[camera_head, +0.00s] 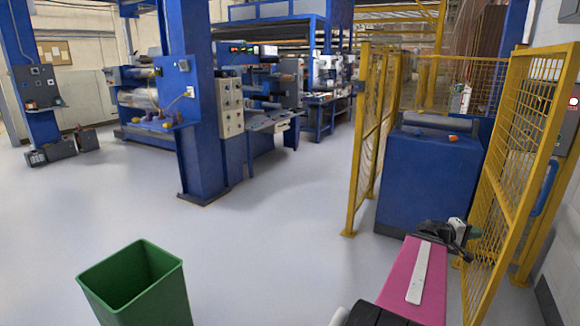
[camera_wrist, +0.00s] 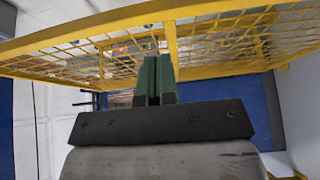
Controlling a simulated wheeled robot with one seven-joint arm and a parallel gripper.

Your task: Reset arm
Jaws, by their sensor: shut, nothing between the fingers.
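My gripper (camera_wrist: 154,82) shows in the wrist view as two dark green fingers side by side, closed together with nothing between them. In the head view my gripper (camera_head: 470,232) is at the end of my pink arm at the lower right. It is in front of the blue cabinet (camera_head: 425,185) and close to the yellow mesh gate on the right. I cannot tell whether it touches the gate.
The yellow mesh gate (camera_head: 515,150) stands right of my arm and spans the wrist view (camera_wrist: 215,42). Another yellow mesh panel (camera_head: 372,130) stands left of the cabinet. A green bin (camera_head: 150,300) is at the lower left. The grey floor (camera_head: 270,240) between is clear.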

